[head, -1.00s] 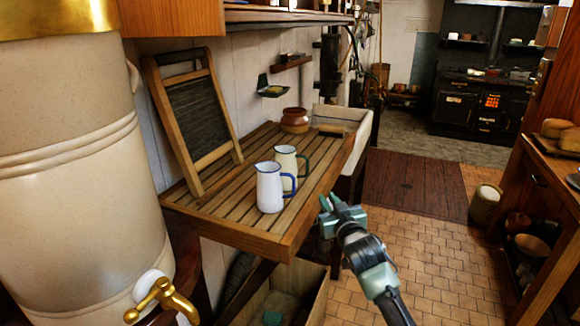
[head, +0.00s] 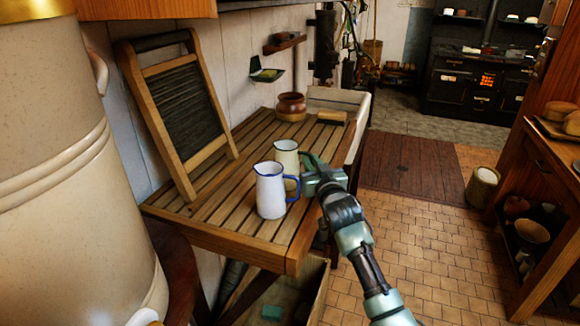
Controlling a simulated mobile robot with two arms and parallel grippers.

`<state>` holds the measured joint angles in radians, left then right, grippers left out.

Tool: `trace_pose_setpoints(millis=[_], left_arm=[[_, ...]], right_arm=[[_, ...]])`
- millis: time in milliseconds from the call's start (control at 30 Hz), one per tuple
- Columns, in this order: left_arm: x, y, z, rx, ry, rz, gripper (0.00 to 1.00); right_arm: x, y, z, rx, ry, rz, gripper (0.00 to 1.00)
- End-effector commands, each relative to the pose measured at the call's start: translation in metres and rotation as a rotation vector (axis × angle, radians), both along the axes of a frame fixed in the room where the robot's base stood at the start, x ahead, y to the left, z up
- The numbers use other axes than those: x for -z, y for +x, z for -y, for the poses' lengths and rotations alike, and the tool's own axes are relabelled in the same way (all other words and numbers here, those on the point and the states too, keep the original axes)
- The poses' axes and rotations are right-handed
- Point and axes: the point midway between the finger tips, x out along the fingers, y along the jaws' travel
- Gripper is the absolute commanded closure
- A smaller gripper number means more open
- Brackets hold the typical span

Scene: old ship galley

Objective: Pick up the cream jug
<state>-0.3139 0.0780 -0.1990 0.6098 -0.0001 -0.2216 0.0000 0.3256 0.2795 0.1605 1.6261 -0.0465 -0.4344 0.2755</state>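The cream jug (head: 286,154) stands upright on the slatted wooden draining board (head: 225,229), partly hidden behind a white jug with a blue rim and handle (head: 270,192). My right gripper (head: 309,168) is at the right side of the cream jug, at its handle. The handle is mostly covered by the gripper and the white jug's handle, so I cannot tell whether the fingers are closed on it. My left gripper is out of view.
A washboard (head: 182,105) leans at the back left of the board. A brown pot (head: 291,106) and a brush (head: 332,117) are at the far end, beside a pale sink (head: 340,97). A large stoneware urn (head: 65,190) fills the left. Tiled floor lies open at right.

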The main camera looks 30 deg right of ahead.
Motion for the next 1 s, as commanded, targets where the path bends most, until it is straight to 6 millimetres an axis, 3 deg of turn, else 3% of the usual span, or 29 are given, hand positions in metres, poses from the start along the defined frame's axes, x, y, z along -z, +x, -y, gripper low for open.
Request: trace_pose_setpoints(millis=[200,367,500,567,1000], left_arm=[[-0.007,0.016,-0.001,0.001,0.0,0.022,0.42],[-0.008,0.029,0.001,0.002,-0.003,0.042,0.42],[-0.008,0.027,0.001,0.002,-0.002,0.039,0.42],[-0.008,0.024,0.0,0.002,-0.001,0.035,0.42],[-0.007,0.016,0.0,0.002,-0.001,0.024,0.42]], right_arm=[[-0.001,0.024,0.007,0.001,0.0,0.0,0.85],[0.0,0.027,0.007,0.0,-0.001,0.001,0.85],[0.0,0.027,0.007,0.0,-0.001,0.001,0.85],[0.0,0.027,0.007,0.0,-0.001,0.001,1.0],[0.0,0.027,0.007,0.0,0.0,0.0,1.0]])
